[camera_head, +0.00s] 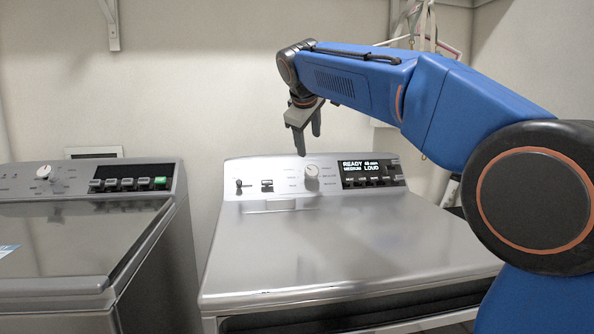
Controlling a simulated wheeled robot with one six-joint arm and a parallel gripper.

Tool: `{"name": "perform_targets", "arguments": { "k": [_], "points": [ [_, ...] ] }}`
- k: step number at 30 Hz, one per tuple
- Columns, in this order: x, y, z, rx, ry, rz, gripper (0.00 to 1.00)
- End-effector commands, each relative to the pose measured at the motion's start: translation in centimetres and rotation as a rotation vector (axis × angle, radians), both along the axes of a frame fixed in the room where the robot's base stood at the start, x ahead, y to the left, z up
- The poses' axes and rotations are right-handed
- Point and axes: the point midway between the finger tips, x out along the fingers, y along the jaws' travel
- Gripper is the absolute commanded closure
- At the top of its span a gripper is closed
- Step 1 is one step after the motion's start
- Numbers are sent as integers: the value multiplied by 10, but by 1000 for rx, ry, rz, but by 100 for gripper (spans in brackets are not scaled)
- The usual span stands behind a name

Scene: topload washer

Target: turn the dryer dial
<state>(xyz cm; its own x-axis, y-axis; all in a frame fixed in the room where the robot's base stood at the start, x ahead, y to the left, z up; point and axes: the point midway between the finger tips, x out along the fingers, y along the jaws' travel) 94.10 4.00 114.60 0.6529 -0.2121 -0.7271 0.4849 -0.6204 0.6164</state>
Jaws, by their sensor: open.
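The dryer (350,245) stands at centre right, with a grey top and a raised control panel at the back. Its dial (312,177) is a round, light-coloured knob near the middle of that panel. My gripper (308,142) hangs from the blue arm, pointing down, above and slightly left of the dial in the picture. It appears apart from the dial, though the depth between them is hard to judge. The gripper is open and seen nearly side-on, and nothing shows between its fingers.
Left of the dial are a small switch (239,187) and a button (267,184). To its right is a lit display (366,168) with buttons below. A washer (75,245) with its own knob (43,172) stands at left. The dryer top is clear.

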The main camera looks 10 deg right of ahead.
Motion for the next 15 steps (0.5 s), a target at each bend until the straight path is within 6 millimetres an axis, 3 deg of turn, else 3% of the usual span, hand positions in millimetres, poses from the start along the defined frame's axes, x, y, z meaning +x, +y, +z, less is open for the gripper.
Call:
{"name": "perform_targets", "arguments": {
  "k": [5,15],
  "points": [
    [9,1,-3,-6,-2,3,43],
    [43,-12,-43,-7,0,2,43]
  ]
}}
